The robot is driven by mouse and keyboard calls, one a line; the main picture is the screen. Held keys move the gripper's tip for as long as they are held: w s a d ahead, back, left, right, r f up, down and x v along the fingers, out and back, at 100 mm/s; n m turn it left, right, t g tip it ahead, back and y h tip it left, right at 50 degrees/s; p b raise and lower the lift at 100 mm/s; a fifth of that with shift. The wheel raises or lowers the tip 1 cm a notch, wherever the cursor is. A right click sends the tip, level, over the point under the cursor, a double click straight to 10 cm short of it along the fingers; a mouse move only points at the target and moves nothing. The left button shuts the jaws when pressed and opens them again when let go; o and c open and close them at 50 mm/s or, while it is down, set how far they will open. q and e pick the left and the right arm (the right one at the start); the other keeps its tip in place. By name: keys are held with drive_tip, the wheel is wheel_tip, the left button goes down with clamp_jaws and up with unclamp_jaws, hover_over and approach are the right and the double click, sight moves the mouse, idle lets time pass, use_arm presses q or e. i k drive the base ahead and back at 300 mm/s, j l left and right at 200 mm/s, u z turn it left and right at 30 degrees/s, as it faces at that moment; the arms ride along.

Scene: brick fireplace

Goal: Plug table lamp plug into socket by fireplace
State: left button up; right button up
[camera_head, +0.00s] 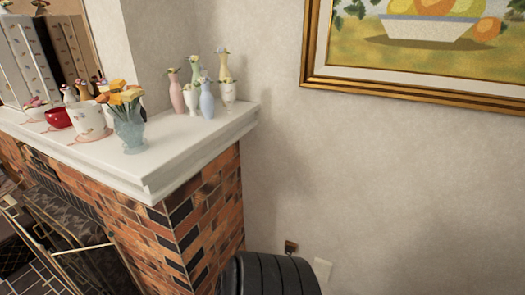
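No lamp plug can be made out in the head view. A small brown plate (291,247) is on the wall low down, just right of the brick fireplace (190,230). A white wall plate (322,269) is beside it, lower and to the right. Either could be a socket; they are too small to tell. A black ribbed rounded shape (268,275) rises at the bottom edge in front of the wall and hides part of it. I cannot tell whether it is a lamp shade. Neither of my grippers is in view.
The white mantel (175,150) juts out over the bricks. It carries a glass vase of flowers (130,130), a white pot (88,120), a red bowl (58,118) and several small vases (207,100). A framed picture (420,85) hangs at upper right. The floor below the plates is out of view.

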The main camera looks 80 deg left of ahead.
sight(289, 250)
drive_tip(key=u, duration=2.4)
